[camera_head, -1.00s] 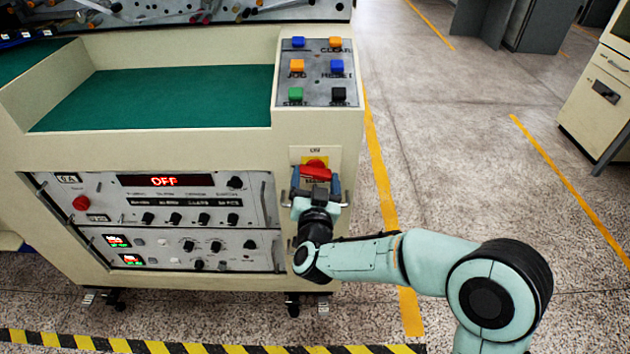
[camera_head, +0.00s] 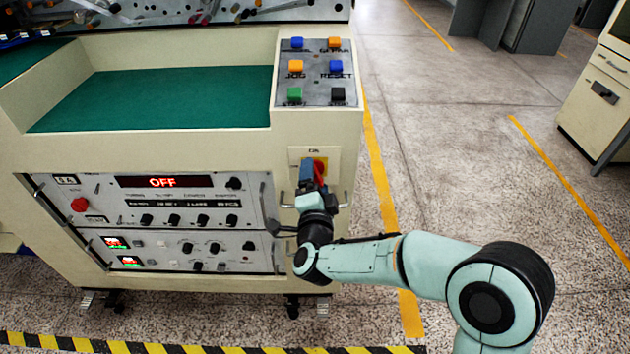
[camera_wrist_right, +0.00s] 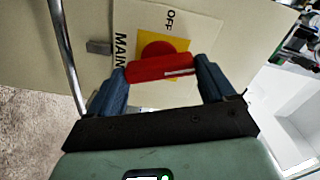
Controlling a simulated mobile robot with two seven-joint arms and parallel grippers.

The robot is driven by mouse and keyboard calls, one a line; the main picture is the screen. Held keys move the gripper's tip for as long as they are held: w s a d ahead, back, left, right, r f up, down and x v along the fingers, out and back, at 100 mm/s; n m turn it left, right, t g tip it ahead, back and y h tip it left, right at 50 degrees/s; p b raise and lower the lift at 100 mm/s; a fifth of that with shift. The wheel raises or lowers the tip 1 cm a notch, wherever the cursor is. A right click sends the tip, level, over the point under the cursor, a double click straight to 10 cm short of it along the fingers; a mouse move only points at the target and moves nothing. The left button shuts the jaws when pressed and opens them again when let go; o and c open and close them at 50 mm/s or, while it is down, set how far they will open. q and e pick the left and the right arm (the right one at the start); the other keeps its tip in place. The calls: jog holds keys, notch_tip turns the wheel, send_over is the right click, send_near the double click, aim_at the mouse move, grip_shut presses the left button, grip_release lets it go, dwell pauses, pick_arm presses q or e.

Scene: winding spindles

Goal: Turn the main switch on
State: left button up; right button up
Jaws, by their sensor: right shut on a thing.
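The main switch has a red handle (camera_head: 319,173) on a yellow and cream plate (camera_head: 334,160) on the front of the cream cabinet, right of the control panel. My right gripper (camera_head: 312,178) is at the switch and partly hides it in the head view. In the right wrist view the red handle (camera_wrist_right: 162,67) lies between the two blue fingers of my gripper (camera_wrist_right: 163,76), which is shut on it. The labels OFF and MAIN stand sideways there. The handle looks near upright in the head view. The red display (camera_head: 163,182) reads OFF. My left gripper is not in view.
The control panel (camera_head: 110,206) with knobs and a red button is to the left. Open floor (camera_head: 450,170) with yellow lines lies to the right.

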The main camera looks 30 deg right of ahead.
jog(key=shift+f+m, duration=0.15)
jog(key=shift+m, duration=2.05)
jog(key=o, duration=0.9)
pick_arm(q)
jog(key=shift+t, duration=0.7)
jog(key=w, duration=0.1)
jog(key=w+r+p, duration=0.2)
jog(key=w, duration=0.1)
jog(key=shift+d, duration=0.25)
pick_arm(e)
jog(key=v, duration=1.3)
jog(key=shift+s, duration=0.25)
jog(key=shift+a, duration=0.1)
